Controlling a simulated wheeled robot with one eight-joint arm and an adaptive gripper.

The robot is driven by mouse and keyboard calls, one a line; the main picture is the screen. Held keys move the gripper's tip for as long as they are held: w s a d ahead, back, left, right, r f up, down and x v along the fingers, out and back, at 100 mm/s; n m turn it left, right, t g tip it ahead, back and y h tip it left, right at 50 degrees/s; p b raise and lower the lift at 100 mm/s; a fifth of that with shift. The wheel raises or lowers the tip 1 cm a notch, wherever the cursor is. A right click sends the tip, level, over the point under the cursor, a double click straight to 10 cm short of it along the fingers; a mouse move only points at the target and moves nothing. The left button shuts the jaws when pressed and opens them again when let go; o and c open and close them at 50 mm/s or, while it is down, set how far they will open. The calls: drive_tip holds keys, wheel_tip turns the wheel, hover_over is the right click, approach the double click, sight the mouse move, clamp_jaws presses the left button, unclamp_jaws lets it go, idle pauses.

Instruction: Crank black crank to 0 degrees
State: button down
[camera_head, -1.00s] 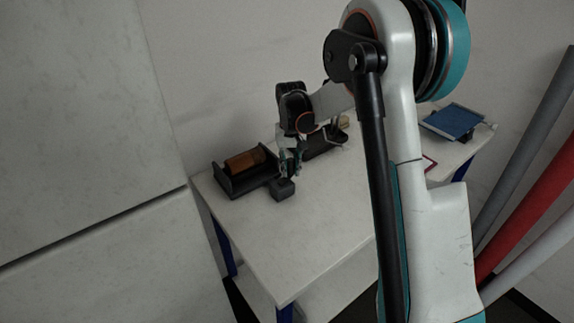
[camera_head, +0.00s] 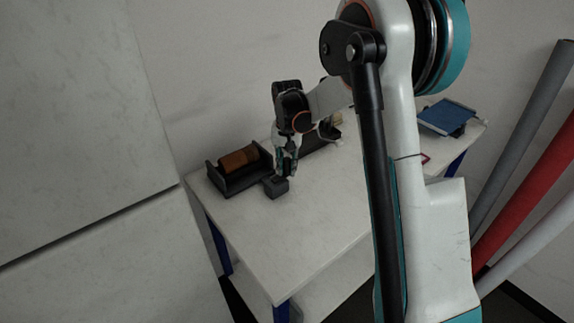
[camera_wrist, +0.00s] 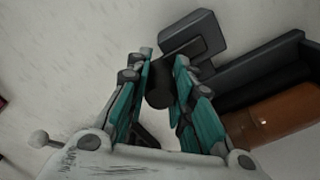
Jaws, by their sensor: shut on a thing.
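The black crank is a dark block (camera_head: 276,187) on the white table, in front of a black holder with an orange-brown roll. In the wrist view its dark block (camera_wrist: 192,37) sits just beyond my fingertips, with a dark round knob (camera_wrist: 160,93) between the fingers. My gripper (camera_head: 287,172) comes down from above at the block's right rear, and its teal fingers also show in the wrist view (camera_wrist: 165,62). They are shut on the crank's knob. The fingers partly hide the knob and crank arm, so the crank's exact angle is unclear.
The black holder (camera_head: 220,187) with the orange-brown roll (camera_head: 238,159) stands close behind the crank, to the left. Another dark holder (camera_head: 316,138) is behind my gripper. A blue panel (camera_head: 448,117) is at the far right. The table's front (camera_head: 300,235) is clear.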

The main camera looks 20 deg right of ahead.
sight(287, 159)
drive_tip(key=c, duration=1.4)
unclamp_jaws()
drive_tip(key=shift+o, duration=0.2)
wheel_tip(287, 159, up, 12)
